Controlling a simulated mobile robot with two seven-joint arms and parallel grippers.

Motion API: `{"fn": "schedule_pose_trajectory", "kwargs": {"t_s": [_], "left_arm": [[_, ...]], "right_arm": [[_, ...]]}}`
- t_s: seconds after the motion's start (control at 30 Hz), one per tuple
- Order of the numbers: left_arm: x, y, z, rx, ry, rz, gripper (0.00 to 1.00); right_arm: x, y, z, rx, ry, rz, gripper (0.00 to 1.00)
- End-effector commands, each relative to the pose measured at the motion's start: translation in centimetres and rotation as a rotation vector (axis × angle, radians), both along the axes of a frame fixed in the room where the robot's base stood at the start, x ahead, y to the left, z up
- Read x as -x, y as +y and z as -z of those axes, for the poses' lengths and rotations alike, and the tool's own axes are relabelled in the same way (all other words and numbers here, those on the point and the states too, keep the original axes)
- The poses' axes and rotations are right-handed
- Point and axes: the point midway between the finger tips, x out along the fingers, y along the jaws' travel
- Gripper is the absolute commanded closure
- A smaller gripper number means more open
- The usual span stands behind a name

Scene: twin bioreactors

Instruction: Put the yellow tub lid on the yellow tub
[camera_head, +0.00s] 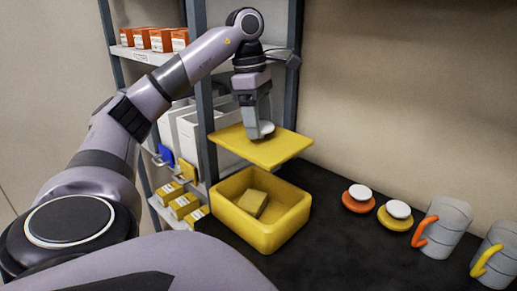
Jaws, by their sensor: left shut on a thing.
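The yellow tub (263,233) stands open on the dark worktop, with a small yellow block (252,203) inside it. The yellow tub lid (272,153) is a flat yellow plate with a pale round knob (267,128) on top. My left gripper (257,132) points down and is shut on the lid's knob. It holds the lid roughly level above the tub, with a visible gap between them. The lid appears over the back part of the tub. My right gripper is not in view.
On the worktop to the right are an orange lid (358,203) and a yellow round lid (394,220) with white knobs. Beyond them stand grey vessels with an orange handle (426,231) and a yellow handle (487,260). A shelf rack (207,110) with boxes stands behind left.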

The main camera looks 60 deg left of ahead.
Motion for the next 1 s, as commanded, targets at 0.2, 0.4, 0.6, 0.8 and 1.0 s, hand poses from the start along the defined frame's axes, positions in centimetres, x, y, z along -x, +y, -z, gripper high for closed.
{"fn": "schedule_pose_trajectory", "kwargs": {"t_s": [0.2, 0.4, 0.6, 0.8, 1.0], "left_arm": [[0.0, 0.0, 4.3, 0.000, 0.001, 0.001, 0.85], [0.1, 0.0, 7.4, -0.003, 0.005, -0.001, 0.85], [0.0, 0.0, 9.6, -0.002, 0.001, 0.000, 0.85], [0.1, 0.0, 12.2, -0.001, 0.003, -0.001, 0.85], [0.0, 0.0, 14.0, -0.001, 0.001, 0.000, 0.85]], "right_arm": [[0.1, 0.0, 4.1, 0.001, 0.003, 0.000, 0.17], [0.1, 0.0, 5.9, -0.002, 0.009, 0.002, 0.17], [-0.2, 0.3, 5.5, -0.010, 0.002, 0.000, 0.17], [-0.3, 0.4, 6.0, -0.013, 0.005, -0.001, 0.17], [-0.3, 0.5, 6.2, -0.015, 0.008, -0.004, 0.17]]}}
